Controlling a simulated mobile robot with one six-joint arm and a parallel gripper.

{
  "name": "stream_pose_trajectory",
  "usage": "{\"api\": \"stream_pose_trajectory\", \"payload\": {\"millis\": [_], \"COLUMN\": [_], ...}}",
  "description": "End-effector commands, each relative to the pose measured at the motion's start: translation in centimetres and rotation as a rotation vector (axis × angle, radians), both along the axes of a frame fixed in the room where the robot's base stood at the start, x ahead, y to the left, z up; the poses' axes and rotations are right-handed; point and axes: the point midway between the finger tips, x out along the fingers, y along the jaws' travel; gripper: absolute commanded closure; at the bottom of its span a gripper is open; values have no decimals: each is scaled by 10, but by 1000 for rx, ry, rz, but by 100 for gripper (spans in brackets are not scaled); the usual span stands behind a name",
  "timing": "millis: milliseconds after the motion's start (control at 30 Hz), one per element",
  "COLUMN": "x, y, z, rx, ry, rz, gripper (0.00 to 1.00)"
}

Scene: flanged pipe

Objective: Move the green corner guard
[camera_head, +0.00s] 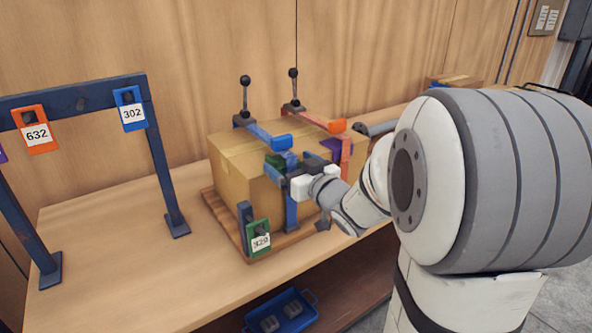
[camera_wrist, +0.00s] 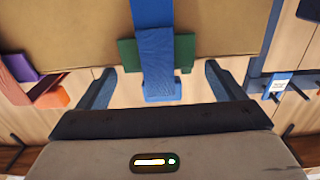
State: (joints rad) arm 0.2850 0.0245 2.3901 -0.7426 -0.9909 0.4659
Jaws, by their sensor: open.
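The green corner guard (camera_head: 275,163) sits at the top front edge of a cardboard box (camera_head: 235,180), partly hidden by my gripper and a blue bar. In the wrist view, the green guard (camera_wrist: 185,52) shows on both sides of the blue bar (camera_wrist: 154,50), which crosses in front of its middle. My gripper (camera_head: 287,172) is at the front of the box beside the guard. In the wrist view, my gripper (camera_wrist: 160,88) has its fingers apart, with the end of the blue bar between them. I cannot tell whether they touch it.
The box stands on a wooden pallet (camera_head: 212,198) on the workbench (camera_head: 110,235). A blue rack (camera_head: 75,97) with numbered tags stands left.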

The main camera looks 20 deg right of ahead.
Motion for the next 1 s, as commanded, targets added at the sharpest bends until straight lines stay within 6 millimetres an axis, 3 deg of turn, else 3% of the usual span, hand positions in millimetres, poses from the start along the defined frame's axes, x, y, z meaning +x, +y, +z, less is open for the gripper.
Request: {"api": "stream_pose_trajectory", "payload": {"millis": [300, 700, 1000], "x": [42, 49, 49], "y": [14, 15, 15], "z": [0, 0, 0], "rx": [1, 0, 0], "ry": [0, 0, 0], "rz": [1, -1, -2], "gripper": [11, 11, 34]}}
